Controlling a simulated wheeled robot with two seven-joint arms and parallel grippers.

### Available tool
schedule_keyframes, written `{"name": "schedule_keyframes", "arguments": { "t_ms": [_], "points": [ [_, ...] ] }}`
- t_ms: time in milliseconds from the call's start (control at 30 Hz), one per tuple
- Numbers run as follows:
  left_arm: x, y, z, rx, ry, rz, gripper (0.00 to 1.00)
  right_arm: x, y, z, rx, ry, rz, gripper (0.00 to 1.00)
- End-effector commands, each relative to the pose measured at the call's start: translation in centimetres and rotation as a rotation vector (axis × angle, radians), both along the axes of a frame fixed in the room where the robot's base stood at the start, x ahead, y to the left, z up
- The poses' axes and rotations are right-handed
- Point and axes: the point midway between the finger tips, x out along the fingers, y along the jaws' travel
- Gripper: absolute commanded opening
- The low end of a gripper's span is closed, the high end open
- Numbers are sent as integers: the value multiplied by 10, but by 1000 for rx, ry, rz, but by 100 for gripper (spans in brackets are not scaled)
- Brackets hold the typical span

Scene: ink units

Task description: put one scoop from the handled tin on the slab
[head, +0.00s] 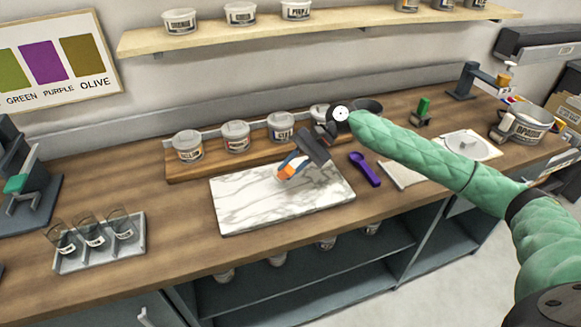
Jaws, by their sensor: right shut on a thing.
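The white marbled slab (240,207) lies on the counter in the middle. My right gripper (287,170) is over its right half, shut on a small orange thing; its jaws hide most of that thing, so I cannot tell what it is or whether it touches the slab. A grey tin with a handle (527,128) and a dark-lettered label stands at the far right of the counter. A purple scoop (366,170) lies on the counter just right of the slab. I see no separate heap on the slab. My left gripper is not in view.
Several lidded pots, one of them here (236,136), stand on a wooden rack (195,172) behind the slab. A tray of glasses (98,244) is at left. A white plate (468,146) and a dark bowl (367,106) are at right.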

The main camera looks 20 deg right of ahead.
Motion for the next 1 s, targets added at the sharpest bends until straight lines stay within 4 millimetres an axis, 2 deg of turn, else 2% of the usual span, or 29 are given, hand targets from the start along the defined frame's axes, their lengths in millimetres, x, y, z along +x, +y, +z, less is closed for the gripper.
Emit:
{"name": "schedule_keyframes", "arguments": {
  "t_ms": [1000],
  "points": [
    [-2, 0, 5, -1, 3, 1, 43, 0, 0, -13, 0, 0, 0, 0]
  ]
}}
